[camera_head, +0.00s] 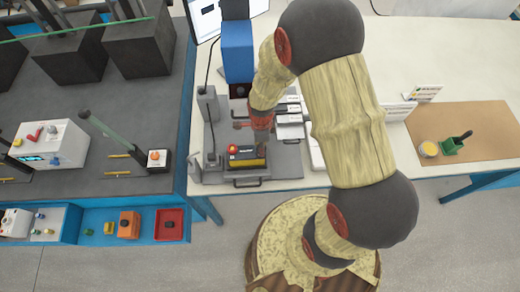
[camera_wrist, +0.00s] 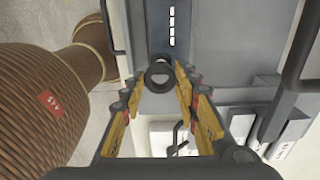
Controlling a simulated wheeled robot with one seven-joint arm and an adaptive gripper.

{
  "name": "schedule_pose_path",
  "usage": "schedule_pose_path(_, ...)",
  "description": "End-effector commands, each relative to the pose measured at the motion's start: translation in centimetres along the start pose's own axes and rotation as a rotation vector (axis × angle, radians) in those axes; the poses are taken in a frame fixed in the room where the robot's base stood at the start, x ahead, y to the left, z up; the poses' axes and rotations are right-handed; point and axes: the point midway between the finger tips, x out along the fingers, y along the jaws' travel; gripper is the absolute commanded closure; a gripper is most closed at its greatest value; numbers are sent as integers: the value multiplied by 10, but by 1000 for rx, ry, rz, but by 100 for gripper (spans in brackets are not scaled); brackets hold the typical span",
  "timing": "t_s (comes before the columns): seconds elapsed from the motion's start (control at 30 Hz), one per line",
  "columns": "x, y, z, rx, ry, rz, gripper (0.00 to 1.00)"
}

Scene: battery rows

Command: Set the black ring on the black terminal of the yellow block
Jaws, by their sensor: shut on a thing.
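The black ring (camera_wrist: 159,76) is between the fingertips of my gripper (camera_wrist: 158,84) in the wrist view. The gripper is shut on it, and its hole faces the camera. In the head view my gripper (camera_head: 245,125) is above and behind the yellow block (camera_head: 246,162), apart from it. The block has a dark top and a red terminal (camera_head: 232,149) at its left. Its black terminal is not clear, being small and near my arm. The ring cannot be made out in the head view, and the block is not seen in the wrist view.
The block stands on a grey plate (camera_head: 220,180) with a handle in front. A blue column (camera_head: 237,50) stands behind. White boxes (camera_head: 290,120) are close to the right. A dark bench (camera_head: 100,110) with battery blocks and a tester is at the left. A brown mat (camera_head: 480,125) lies at the right.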

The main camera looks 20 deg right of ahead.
Motion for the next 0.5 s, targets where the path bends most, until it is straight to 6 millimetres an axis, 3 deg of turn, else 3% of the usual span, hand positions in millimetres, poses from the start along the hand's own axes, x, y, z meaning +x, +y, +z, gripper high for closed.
schedule_pose_path(0.3,34,-2,4,0,0,1,81)
schedule_pose_path(0.5,35,-2,4,0,0,-1,81)
